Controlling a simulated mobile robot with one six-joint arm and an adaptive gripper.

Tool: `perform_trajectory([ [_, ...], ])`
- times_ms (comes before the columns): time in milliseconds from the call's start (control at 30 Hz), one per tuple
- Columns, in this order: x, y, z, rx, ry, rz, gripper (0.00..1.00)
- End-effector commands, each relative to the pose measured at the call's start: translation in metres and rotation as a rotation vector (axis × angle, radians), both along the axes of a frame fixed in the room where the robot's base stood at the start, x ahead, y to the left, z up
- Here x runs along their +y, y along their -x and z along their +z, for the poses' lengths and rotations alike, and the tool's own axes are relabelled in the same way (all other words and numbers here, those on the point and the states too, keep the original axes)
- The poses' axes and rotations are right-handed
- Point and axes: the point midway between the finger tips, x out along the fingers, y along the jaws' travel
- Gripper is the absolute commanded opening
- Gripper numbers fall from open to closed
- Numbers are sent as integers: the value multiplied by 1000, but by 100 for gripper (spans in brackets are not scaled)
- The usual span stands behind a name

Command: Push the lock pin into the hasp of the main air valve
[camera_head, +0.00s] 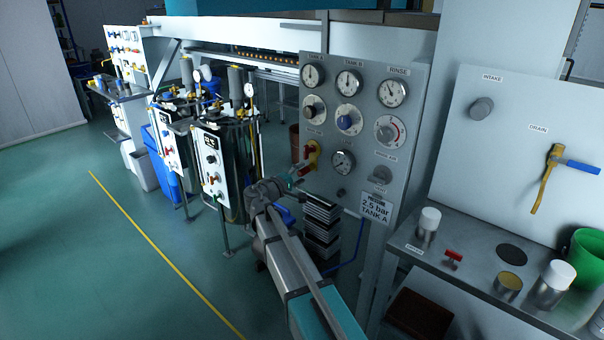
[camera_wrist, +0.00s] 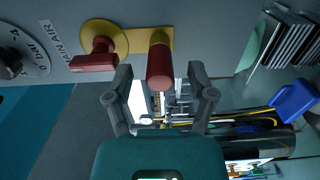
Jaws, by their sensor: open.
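The main air valve (camera_wrist: 98,35) shows in the wrist view as a yellow disc with a red handle (camera_wrist: 93,62) on the grey panel. A yellow hasp plate (camera_wrist: 137,41) reaches right from it. The red lock pin (camera_wrist: 159,68) stands at this plate with a brass-coloured collar at its panel end; how deep it sits I cannot tell. My gripper (camera_wrist: 160,74) is open, one finger on each side of the pin, with gaps to both. In the head view my gripper (camera_head: 288,184) is close to the panel, just below the yellow and red valve (camera_head: 311,152).
The panel (camera_head: 337,108) carries several gauges and knobs around the valve. A stack of dark plates (camera_head: 321,220) is below my gripper. A bench (camera_head: 455,240) with cups and a green bucket (camera_head: 588,252) stands right.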

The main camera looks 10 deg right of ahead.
Motion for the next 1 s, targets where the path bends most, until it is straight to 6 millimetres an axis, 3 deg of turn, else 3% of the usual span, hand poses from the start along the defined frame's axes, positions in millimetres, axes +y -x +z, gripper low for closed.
perform_trajectory([
  [600,71,52,0,0,0,2,71],
  [1000,88,63,0,0,0,0,71],
])
